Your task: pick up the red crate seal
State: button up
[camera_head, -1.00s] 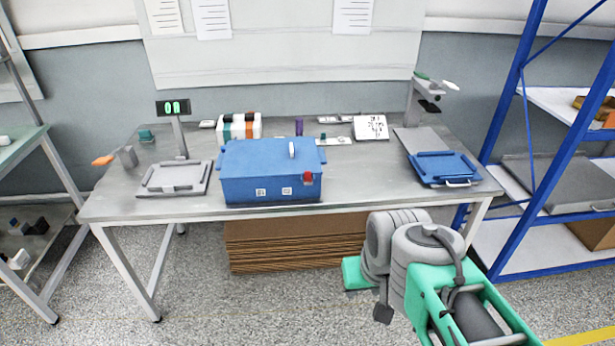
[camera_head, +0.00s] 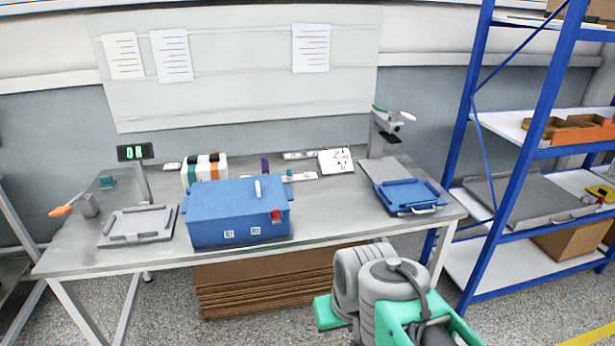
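The red crate seal (camera_head: 276,216) is a small red piece on the front right face of the blue crate (camera_head: 205,212). The crate is closed, with a white handle-like piece on its lid, and stands near the front edge of the metal workbench (camera_head: 330,222). My arm, grey and green, is low at the right in front of the bench. My gripper's fingers cannot be made out in this view. Nothing of mine touches the crate or the seal.
A grey tray (camera_head: 138,226) lies left of the crate and a blue tray (camera_head: 408,196) right of it. A test stand (camera_head: 384,135) rises at the back right. A blue shelf rack (camera_head: 540,110) stands right of the bench. Flattened cardboard (camera_head: 265,281) is stacked underneath.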

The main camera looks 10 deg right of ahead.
aim_at(275, 215)
jog(key=z, duration=0.45)
jog(key=i, duration=1.2)
jog(key=u, duration=2.2)
